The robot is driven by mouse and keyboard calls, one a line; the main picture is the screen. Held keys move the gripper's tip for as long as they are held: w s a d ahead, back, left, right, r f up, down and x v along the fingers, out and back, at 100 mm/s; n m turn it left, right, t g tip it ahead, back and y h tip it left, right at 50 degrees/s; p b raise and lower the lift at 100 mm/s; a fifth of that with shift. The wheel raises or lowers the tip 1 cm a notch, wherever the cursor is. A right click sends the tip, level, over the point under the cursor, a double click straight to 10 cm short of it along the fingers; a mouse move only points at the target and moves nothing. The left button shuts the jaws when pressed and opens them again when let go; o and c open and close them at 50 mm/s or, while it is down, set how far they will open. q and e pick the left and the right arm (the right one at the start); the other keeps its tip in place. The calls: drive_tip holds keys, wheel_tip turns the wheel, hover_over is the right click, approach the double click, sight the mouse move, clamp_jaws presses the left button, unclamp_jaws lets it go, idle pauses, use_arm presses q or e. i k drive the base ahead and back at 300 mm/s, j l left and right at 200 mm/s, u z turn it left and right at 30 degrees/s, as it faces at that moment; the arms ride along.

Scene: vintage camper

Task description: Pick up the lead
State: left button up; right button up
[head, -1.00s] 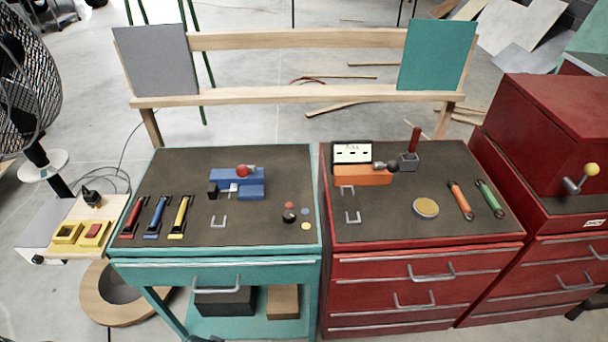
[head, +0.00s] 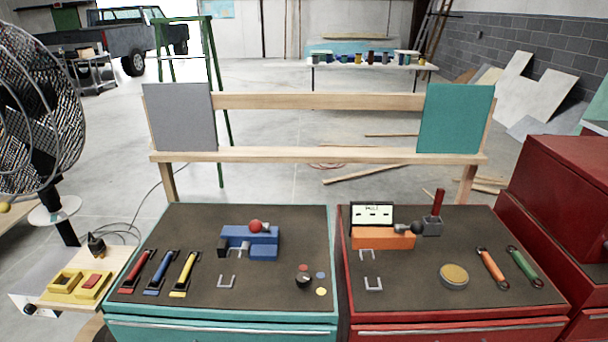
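A black plug (head: 96,243), which looks like the end of the lead, stands on a small wooden side table (head: 118,256) at the left. A thin dark cable (head: 152,200) curves up behind it over the floor. Where the cable ends is hidden behind the workbench. Neither of my grippers is in view.
A yellow switch box (head: 92,290) with a red button sits in front of the plug. A large fan (head: 40,120) stands behind at left. A teal bench (head: 325,262) and a red bench (head: 345,275) carry tools and a blue vise (head: 262,237).

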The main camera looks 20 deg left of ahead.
sight(185, 275)
drive_tip(key=u, duration=1.35)
drive_tip(key=k+j+z, duration=0.15)
drive_tip(key=j+z, duration=0.15)
drive_tip(key=z, duration=0.15)
drive_tip(key=k+j+z, duration=0.2)
drive_tip(key=z, duration=0.2)
drive_tip(key=k+j+z, duration=0.2)
drive_tip(key=z, duration=0.25)
